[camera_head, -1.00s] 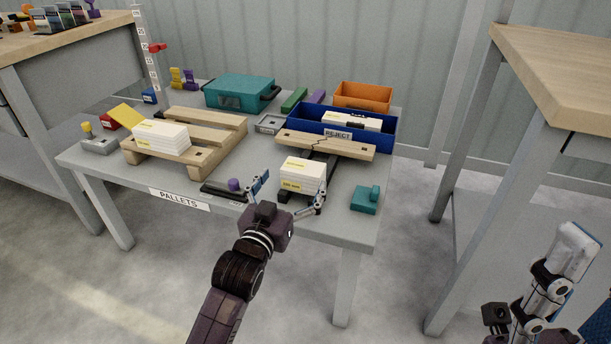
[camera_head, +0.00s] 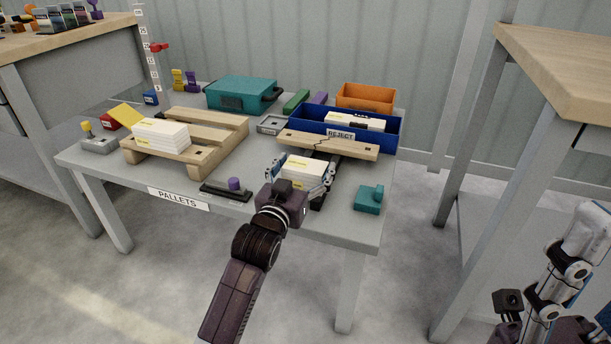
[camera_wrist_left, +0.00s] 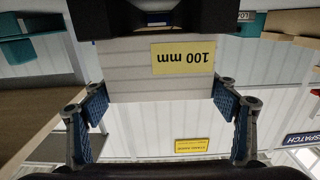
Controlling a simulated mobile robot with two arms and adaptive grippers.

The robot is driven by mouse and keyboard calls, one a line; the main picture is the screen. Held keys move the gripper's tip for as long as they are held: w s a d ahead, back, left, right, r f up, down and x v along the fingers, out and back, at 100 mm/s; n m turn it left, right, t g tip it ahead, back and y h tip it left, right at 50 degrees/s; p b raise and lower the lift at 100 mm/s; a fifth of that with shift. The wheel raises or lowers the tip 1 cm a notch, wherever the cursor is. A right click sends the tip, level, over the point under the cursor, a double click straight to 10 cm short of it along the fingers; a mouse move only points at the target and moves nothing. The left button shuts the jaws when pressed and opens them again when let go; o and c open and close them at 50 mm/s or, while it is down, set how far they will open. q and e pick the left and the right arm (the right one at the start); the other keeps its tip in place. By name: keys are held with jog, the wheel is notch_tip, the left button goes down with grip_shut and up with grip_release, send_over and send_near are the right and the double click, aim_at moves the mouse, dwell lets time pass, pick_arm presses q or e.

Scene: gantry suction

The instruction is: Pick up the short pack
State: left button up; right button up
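A white layered pack (camera_head: 305,172) with a yellow label sits at the table's front right, on a dark support. In the left wrist view the pack (camera_wrist_left: 125,70) shows upside down, its label reading 100 mm. My left gripper (camera_head: 300,180) is open at the pack's front, one finger by each side. In the wrist view the fingers of the gripper (camera_wrist_left: 160,105) stand apart, with no clear grip on the pack. Another white pack (camera_head: 160,133) lies on the wooden pallet (camera_head: 212,157). My right arm shows at the lower right; its fingers are not clearly seen.
A cracked wooden board (camera_head: 350,147) lies behind the pack, before the blue REJECT bin (camera_head: 393,135), which holds white packs. A teal block (camera_head: 369,199) stands to the right. A black tool with a purple knob (camera_head: 234,184) lies to the left. Grey table (camera_head: 265,150) is bare between pallet and pack.

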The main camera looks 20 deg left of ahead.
pick_arm(q)
jog(key=c, duration=0.8)
jog(key=shift+c, duration=0.5)
jog(key=shift+r, duration=0.15)
